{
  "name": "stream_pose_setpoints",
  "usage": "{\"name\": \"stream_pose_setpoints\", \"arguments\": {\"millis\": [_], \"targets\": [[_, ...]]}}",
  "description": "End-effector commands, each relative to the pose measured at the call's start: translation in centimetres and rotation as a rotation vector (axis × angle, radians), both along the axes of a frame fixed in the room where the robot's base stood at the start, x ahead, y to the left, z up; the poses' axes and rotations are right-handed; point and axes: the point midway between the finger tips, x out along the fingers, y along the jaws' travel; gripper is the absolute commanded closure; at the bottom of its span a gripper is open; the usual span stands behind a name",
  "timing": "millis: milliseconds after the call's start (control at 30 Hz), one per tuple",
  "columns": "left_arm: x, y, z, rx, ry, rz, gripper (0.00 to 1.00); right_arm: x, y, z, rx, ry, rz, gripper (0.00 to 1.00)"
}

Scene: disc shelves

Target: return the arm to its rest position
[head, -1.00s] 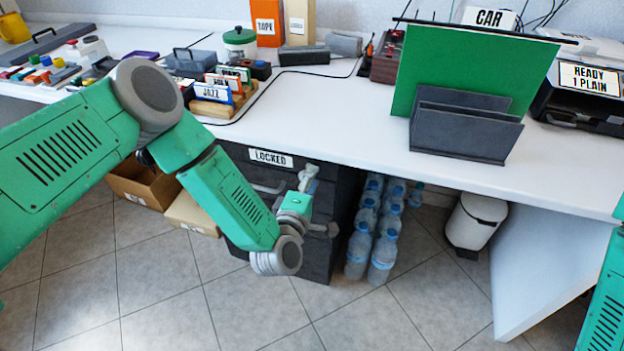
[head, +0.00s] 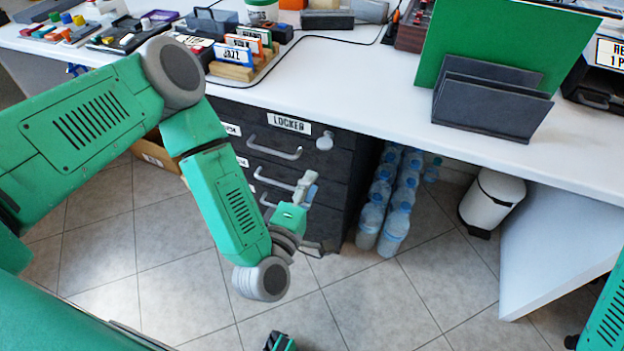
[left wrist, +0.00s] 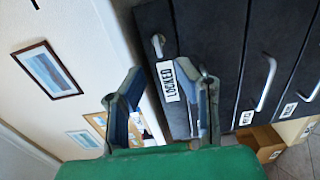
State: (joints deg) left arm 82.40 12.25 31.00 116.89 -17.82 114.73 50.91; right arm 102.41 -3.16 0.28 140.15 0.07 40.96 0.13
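My left arm comes in from the left in the head view, bent downward at the elbow. My left gripper (head: 306,186) is in front of the dark drawer unit (head: 338,160), below the desk edge. In the left wrist view the two fingers of my left gripper (left wrist: 165,85) stand apart with nothing between them. Whether the gripper touches the drawers cannot be told exactly, but no grip on a handle shows. Only a piece of my right arm (head: 606,318) shows at the right edge; its gripper is out of view.
The white desk (head: 350,85) carries a disc rack (head: 235,70), a green board (head: 500,40) and a dark file holder (head: 490,105). Water bottles (head: 385,215) and a white bin (head: 490,200) stand underneath.

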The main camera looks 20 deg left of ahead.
Motion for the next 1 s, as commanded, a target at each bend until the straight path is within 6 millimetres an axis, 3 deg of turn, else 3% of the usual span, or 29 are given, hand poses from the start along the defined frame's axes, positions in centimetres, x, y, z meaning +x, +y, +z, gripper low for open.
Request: {"name": "stream_pose_setpoints", "arguments": {"millis": [367,533,633,700,833,1000], "targets": [[0.0,-0.1,0.0,0.009,0.007,-0.007,0.72,0.2,0.0,0.0,0.000,0.002,0.000,0.60],[-1.8,-1.7,-1.7,0.203,0.165,-0.161,0.72,0.2,0.0,1.1,0.000,0.003,0.000,0.60],[-5.1,-2.0,-4.1,0.457,0.353,-0.357,0.72,0.1,0.0,2.4,0.000,0.003,0.000,0.60],[-8.4,-0.9,-5.7,0.658,0.500,-0.516,0.72,0.1,0.0,3.3,0.000,0.003,0.000,0.60],[-15.1,3.7,-7.2,0.982,0.762,-0.795,0.72,0.2,0.0,4.7,0.000,0.003,0.000,0.60],[-21.7,9.7,-6.2,1.210,1.012,-1.055,0.72,0.2,0.0,5.8,0.000,0.003,0.000,0.60]]}}
